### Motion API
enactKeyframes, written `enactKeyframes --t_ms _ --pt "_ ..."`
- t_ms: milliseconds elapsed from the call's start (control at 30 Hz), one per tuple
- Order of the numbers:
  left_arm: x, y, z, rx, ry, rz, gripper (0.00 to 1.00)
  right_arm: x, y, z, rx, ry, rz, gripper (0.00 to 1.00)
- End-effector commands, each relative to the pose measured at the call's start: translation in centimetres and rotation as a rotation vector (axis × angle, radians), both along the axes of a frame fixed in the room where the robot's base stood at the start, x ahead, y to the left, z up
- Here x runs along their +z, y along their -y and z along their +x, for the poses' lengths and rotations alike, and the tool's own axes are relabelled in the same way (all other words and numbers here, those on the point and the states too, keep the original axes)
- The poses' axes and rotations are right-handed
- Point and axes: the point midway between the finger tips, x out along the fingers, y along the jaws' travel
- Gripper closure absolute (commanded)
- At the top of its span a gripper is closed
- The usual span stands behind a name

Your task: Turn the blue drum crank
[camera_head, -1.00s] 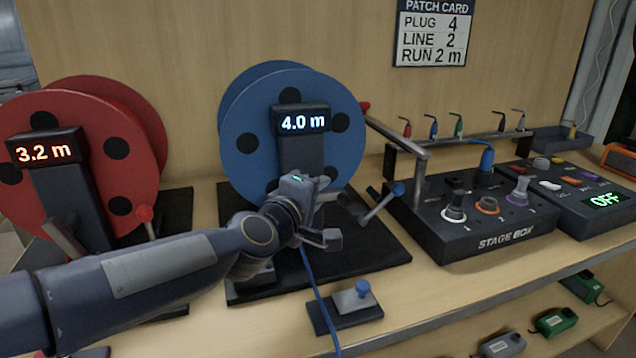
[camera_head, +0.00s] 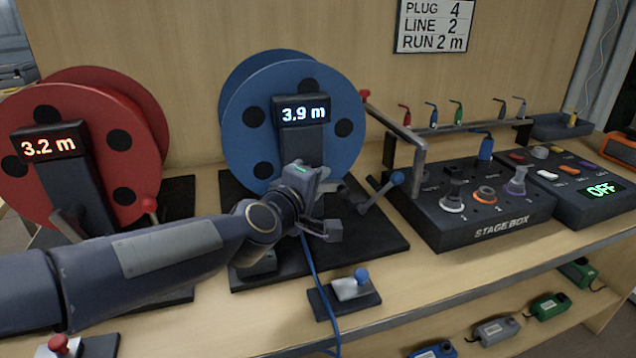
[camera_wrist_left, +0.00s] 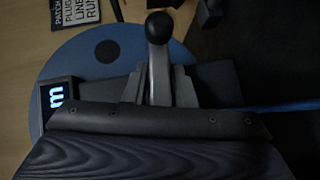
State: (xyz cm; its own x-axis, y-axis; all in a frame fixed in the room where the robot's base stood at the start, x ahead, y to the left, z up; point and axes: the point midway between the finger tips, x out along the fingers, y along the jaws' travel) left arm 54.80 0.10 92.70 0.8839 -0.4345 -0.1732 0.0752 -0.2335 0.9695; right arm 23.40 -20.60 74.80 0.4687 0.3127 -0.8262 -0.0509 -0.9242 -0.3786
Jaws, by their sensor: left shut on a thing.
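The blue drum (camera_head: 262,120) stands upright on a black base, with a display (camera_head: 303,113) reading 3.9 m. My left gripper (camera_head: 324,205) is in front of the drum's lower part, and its arm comes in from the left. In the left wrist view, its fingers (camera_wrist_left: 160,88) are shut on a grey rod with a dark ball end, which I take as the crank handle (camera_wrist_left: 158,28). The blue drum (camera_wrist_left: 125,45) lies behind it there. In the head view my gripper hides most of the crank. My right gripper is not in view.
The red drum (camera_head: 85,120) stands left, reading 3.2 m. A blue-knobbed lever (camera_head: 380,192) is close right of my gripper, before the stage box (camera_head: 470,218). A blue cable (camera_head: 318,285) runs down past a small blue-knobbed switch (camera_head: 352,289) at the shelf front.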

Motion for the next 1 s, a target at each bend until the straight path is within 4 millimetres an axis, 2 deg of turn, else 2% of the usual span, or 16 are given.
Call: enactKeyframes --t_ms 533,567,633,1000 --pt "0.13 -0.34 0.20 0.010 0.003 -0.002 0.99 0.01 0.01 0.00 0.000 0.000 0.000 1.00" --pt "0.13 -0.34 0.20 0.010 0.003 -0.002 0.73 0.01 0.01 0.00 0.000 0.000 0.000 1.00" --pt "0.12 -0.29 0.17 0.008 0.003 -0.002 0.63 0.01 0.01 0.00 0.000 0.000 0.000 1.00" --pt "0.28 -0.39 -0.50 0.003 0.001 -0.001 0.62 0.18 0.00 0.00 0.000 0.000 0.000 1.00"
